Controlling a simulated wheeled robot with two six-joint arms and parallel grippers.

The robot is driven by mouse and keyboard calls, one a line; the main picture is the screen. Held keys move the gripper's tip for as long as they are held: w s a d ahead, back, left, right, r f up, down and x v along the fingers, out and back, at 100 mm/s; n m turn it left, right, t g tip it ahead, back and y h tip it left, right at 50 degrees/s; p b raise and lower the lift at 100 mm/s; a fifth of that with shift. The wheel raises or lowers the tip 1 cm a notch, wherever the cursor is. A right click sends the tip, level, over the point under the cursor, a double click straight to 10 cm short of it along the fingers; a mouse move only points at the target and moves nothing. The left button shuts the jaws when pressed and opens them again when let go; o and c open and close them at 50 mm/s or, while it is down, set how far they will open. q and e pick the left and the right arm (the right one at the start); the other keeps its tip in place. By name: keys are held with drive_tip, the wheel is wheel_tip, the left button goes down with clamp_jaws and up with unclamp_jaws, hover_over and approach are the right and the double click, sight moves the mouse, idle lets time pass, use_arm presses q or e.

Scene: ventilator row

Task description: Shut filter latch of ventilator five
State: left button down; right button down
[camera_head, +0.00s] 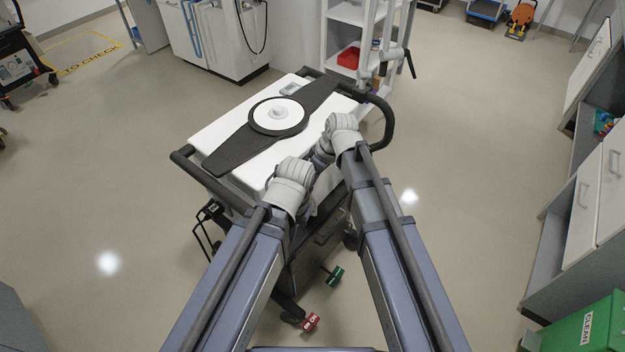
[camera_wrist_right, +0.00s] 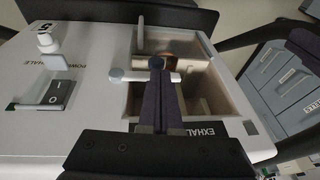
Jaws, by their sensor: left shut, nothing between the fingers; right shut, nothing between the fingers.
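Ventilator five (camera_head: 225,137) stands below me in the head view, with a white top and a dark band with a round disc. In the right wrist view its light front panel (camera_wrist_right: 80,75) bears the number 5. A white bar with a rounded end (camera_wrist_right: 118,75), apparently the filter latch, crosses an open recess (camera_wrist_right: 205,85) marked EXHALE. My right gripper (camera_wrist_right: 157,64) is shut and empty, its tips at this bar; I cannot tell whether they touch. My left gripper (camera_head: 321,160) is shut and empty near the ventilator's front edge, partly hidden by my wrists.
A black rail (camera_head: 385,120) curves round the ventilator's right end. A black rocker switch (camera_wrist_right: 58,95) and a white knob (camera_wrist_right: 46,42) are on the panel. A white shelf unit (camera_head: 345,45) stands behind, and drawers (camera_head: 600,190) line the right.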

drive_tip(key=a+p+v, duration=0.1)
drive_tip(key=p+v, duration=1.2)
drive_tip(key=shift+r, duration=0.55)
drive_tip(key=shift+s, duration=0.1)
drive_tip(key=shift+a, duration=0.1)
drive_tip(key=s+d+m+h, duration=0.2)
drive_tip(key=s+m, duration=0.1)
drive_tip(key=s, duration=0.4)
drive_tip(key=s+d+m+g+h, duration=0.1)
drive_tip(key=s+d+m+h, duration=0.1)
drive_tip(key=s, duration=0.6)
drive_tip(key=shift+d+f+m+h, duration=0.4)
drive_tip(key=shift+d+f+m, duration=0.1)
drive_tip(key=shift+m, duration=0.4)
